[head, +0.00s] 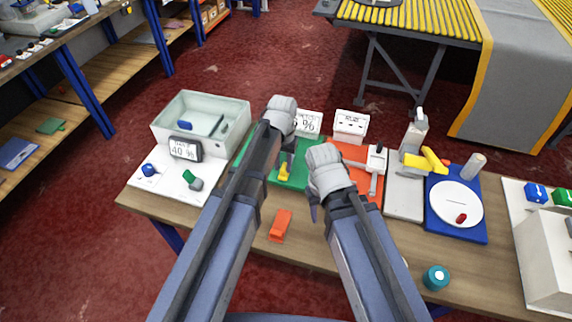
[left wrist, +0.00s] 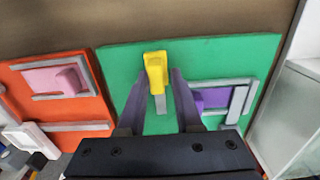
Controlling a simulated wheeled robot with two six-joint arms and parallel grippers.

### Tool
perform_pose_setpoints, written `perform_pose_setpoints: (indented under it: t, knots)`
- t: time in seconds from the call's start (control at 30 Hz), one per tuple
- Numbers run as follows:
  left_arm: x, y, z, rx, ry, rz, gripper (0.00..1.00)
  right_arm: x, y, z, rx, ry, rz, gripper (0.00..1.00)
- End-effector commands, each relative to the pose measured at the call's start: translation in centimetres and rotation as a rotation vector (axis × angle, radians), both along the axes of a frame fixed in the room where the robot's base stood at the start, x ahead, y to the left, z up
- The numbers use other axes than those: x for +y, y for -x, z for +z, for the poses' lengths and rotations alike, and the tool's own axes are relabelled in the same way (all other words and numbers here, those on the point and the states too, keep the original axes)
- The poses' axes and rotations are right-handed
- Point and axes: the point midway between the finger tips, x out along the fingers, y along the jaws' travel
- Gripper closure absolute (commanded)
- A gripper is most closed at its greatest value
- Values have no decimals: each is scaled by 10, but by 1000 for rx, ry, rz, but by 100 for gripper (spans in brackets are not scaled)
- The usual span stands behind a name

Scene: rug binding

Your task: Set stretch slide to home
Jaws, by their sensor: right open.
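The green board (head: 296,180) lies on the bench and bears a yellow handle (head: 284,172) near its front edge. In the left wrist view, the yellow handle (left wrist: 156,68) sits at the end of a grey strip (left wrist: 160,103), beside a purple block (left wrist: 215,97) in a grey frame. I cannot tell which part is the stretch slide. My left gripper (left wrist: 158,80) is open, its fingers apart on either side of the handle; whether they touch it is unclear.
An orange piece (head: 280,226) lies in front.

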Motion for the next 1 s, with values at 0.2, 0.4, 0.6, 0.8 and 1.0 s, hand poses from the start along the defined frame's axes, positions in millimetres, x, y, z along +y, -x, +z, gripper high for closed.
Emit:
perform_pose_setpoints:
  t: [0.2, 0.4, 0.6, 0.8, 1.0]
  knots:
    - [0, 0, 0, 0, 0, 1, 48, 0, 0, 0, 0, 0, 0, 50]
    - [-1, 0, 0, 0, 1, 0, 48, 0, 0, 0, 0, 0, 0, 50]
    - [-1, 0, 6, 0, 2, 0, 48, 0, 0, 6, 0, 0, 0, 50]
    - [-1, 0, 24, 0, 2, 0, 48, 0, 0, 24, 0, 0, 0, 50]
    - [-1, 0, 51, 0, 1, 0, 48, 0, 0, 51, 0, 0, 0, 50]
